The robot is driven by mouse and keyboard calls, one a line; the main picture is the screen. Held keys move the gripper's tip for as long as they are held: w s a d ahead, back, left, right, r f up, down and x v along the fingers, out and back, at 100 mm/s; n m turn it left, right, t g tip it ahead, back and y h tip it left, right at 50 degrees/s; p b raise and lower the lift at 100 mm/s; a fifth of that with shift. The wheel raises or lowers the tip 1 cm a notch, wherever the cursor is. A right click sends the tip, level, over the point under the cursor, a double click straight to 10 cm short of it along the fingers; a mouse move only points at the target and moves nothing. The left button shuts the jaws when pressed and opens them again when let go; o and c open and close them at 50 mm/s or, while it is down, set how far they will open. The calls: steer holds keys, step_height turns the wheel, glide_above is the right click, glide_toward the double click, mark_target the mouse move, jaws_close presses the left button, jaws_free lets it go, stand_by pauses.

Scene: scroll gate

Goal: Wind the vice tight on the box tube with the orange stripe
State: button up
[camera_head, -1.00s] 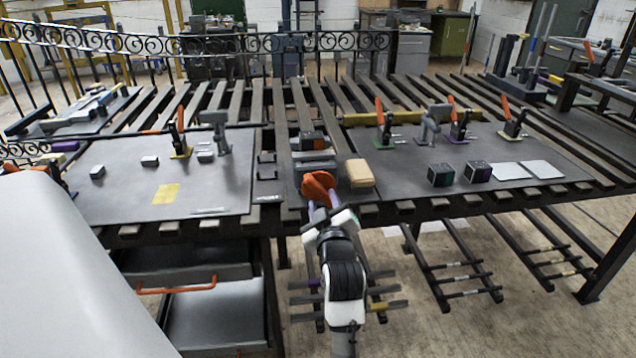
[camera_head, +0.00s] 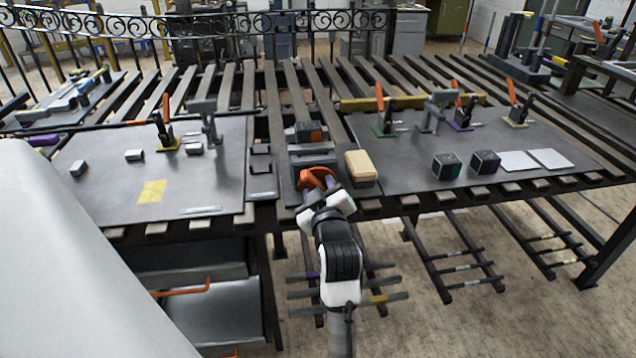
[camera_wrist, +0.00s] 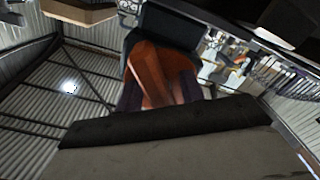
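The grey vice (camera_head: 311,165) stands at the front edge of the bench, with an orange handle (camera_head: 318,178) at its near end. A dark block with an orange stripe (camera_head: 306,132), apparently the box tube, sits at the vice's far part. Whether the jaws touch it is unclear. My gripper (camera_head: 320,187) reaches the orange handle from the front. In the wrist view, the orange handle (camera_wrist: 152,75) fills the space between my two purple-tipped fingers. I cannot tell whether they press on it. The striped tube is not clear there.
A tan block (camera_head: 360,166) stands close right of the vice. Dark cubes (camera_head: 447,166) and pale plates (camera_head: 517,161) lie farther right. Orange-handled clamps (camera_head: 384,118) stand behind them. The left plate (camera_head: 104,189) holds small grey blocks and a yellow patch.

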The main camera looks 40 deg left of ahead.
jaws_close()
steer(key=shift+m, duration=0.3)
steer(key=m+p, duration=0.1)
steer(key=m, duration=0.2)
steer(key=shift+r, duration=0.1)
steer(key=shift+s+m+p, duration=0.1)
steer(key=shift+m+p, duration=0.85)
steer(key=shift+m, duration=1.05)
